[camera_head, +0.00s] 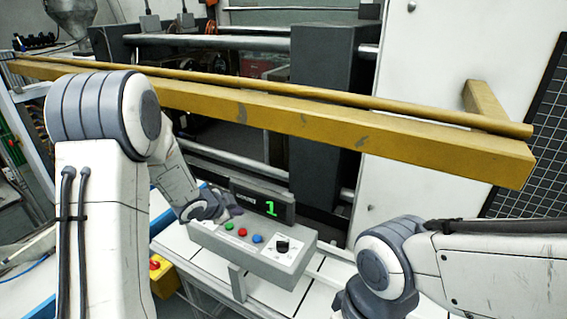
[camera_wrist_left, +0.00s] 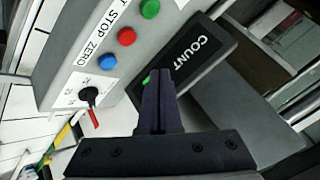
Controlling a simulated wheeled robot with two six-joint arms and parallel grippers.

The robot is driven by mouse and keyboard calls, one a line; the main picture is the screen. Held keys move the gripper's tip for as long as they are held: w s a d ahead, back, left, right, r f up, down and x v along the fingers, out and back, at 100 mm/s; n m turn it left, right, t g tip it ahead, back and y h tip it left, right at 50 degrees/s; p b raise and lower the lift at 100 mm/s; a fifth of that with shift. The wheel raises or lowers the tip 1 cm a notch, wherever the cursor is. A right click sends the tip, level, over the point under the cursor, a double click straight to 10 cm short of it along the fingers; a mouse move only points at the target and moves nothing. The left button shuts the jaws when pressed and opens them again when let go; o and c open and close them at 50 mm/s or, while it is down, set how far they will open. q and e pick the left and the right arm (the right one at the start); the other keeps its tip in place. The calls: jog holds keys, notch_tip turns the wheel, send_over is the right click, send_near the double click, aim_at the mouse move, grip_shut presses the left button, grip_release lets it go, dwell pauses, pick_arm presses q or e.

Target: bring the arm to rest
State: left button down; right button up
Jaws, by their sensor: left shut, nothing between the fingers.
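In the head view the display (camera_head: 262,203) reads a green 1. My right arm (camera_head: 385,262) enters from the right; its gripper is out of view.
The box carries a green button (camera_head: 229,226), a red button (camera_head: 242,232), a blue button (camera_head: 257,239) and a black knob (camera_head: 282,246). A yellow box with a red button (camera_head: 160,275) stands at lower left.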

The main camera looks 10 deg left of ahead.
pick_arm(q)
jog(key=shift+n+g+y, duration=0.7)
jog(key=shift+n+g, duration=0.1)
jog(key=shift+n, duration=0.1)
jog(key=s+d+b, duration=0.1)
jog(key=d, duration=0.1)
jog(key=s+d+b, duration=0.2)
jog(key=d, duration=0.1)
jog(key=s+d+b, duration=0.1)
jog(key=s+d, duration=0.1)
jog(key=shift+s+d+f, duration=0.15)
jog(key=shift+d+f, duration=0.1)
jog(key=shift+d, duration=0.15)
jog(key=s+d+f+n+g+b, duration=0.1)
jog(key=s+d+g+b, duration=0.1)
jog(key=s, duration=0.8)
jog(key=s+d+f+n+g+b, duration=0.1)
jog(key=s+d, duration=0.4)
jog(key=s, duration=0.5)
jog(key=s+d+f+g+b, duration=0.1)
jog(key=s+d+g+b, duration=0.2)
jog(key=s, duration=0.7)
jog(key=shift+s+d+f+n+g+b, duration=0.2)
jog(key=shift+d+f+n+g+b, duration=0.15)
jog(key=shift+g+b, duration=0.3)
jog(key=shift+r, duration=0.1)
